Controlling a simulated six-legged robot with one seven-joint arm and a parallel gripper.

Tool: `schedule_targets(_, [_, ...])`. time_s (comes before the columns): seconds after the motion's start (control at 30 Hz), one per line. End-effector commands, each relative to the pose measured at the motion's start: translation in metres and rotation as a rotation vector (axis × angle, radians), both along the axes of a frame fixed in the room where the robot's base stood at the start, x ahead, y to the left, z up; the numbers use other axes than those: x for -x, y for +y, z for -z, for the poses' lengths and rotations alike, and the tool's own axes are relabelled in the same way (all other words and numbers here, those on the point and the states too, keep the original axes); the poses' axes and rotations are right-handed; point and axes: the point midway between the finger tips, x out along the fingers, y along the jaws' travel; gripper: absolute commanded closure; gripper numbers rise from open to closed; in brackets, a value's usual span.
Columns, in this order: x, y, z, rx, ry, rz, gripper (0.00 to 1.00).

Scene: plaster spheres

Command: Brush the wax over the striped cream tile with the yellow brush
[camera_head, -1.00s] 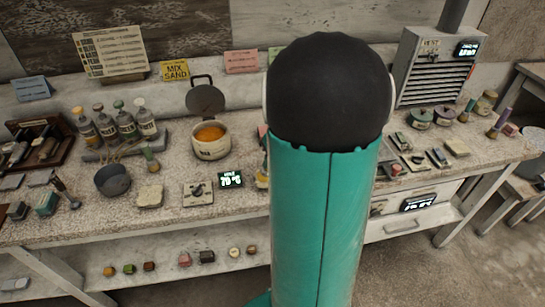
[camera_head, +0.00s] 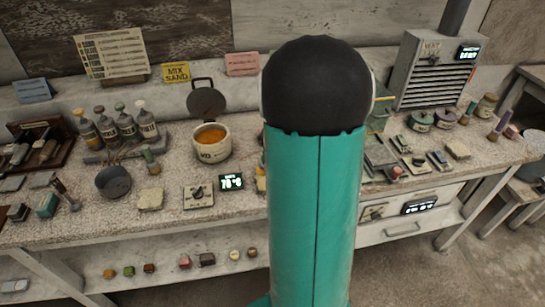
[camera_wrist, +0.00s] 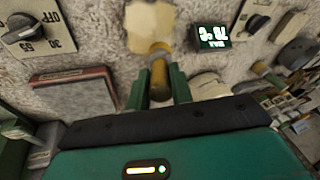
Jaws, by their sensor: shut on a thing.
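In the wrist view, my gripper (camera_wrist: 160,88) is shut on a yellow cylindrical handle (camera_wrist: 158,78), which I take as the yellow brush. No stripes show. In the head view, my arm covers the middle of the bench and hides my gripper. A pale pot of orange liquid (camera_head: 210,138), perhaps the wax, stands left of my arm with its lid raised.
A lit display (camera_head: 231,181) and a dial plate (camera_head: 198,196) sit near the bench's front. A dark bowl (camera_head: 113,181), a cream block (camera_head: 150,198) and several bottles (camera_head: 125,122) stand left. A vented grey box (camera_head: 435,70) stands at the back right.

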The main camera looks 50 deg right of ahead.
Motion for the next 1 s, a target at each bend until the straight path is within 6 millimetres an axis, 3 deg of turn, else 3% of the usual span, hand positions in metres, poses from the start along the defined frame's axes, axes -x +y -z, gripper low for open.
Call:
schedule_targets(0.33, [0.001,0.001,0.001,0.0,0.0,0.0,1.0])
schedule_targets(1.0, [0.029,0.02,0.0,0.0,0.0,0.0,1.0])
